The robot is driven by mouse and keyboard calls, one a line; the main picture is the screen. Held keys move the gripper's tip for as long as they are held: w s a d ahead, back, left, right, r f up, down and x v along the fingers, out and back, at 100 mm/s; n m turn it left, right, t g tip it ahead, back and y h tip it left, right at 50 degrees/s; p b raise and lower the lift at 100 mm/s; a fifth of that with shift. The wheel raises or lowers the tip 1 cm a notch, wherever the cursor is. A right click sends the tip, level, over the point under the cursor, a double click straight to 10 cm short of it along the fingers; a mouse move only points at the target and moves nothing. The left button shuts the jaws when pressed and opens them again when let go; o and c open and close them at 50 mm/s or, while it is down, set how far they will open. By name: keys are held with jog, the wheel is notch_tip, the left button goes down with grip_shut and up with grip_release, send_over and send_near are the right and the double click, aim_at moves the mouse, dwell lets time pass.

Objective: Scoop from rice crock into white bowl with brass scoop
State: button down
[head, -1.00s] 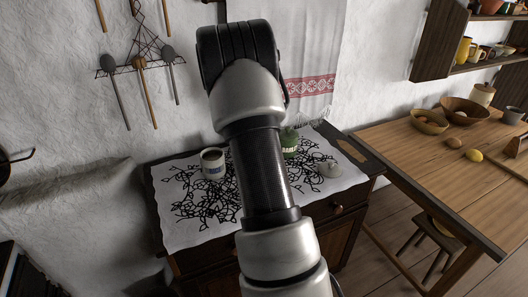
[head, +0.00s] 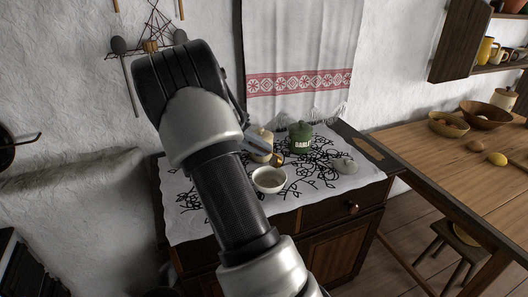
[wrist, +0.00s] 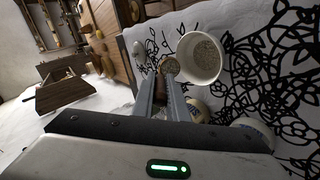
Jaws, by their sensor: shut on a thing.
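The white bowl (head: 269,186) stands on the cloth in the head view; in the wrist view (wrist: 207,72) pale speckled grain shows inside it. My gripper (head: 257,146) is low behind the bowl, partly hidden by my arm. In the wrist view its fingers (wrist: 161,92) are closed around the brown handle of the brass scoop (head: 277,159). The scoop's round head (wrist: 170,66) is beside the bowl's rim and seems to carry some grain; I cannot tell whether it touches the rim. The rice crock is hidden behind my arm in the head view.
A wooden table (head: 440,165) stands at the right. The front right of the cloth is clear.

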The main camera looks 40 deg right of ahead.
jog(key=h+b, duration=0.1)
jog(key=a+h+b, duration=0.1)
jog(key=f+b, duration=0.1)
jog(key=shift+w+a+g+h, duration=0.25)
jog(key=shift+a+g+h, duration=0.15)
jog(key=shift+r, duration=0.15)
dwell(0.6)
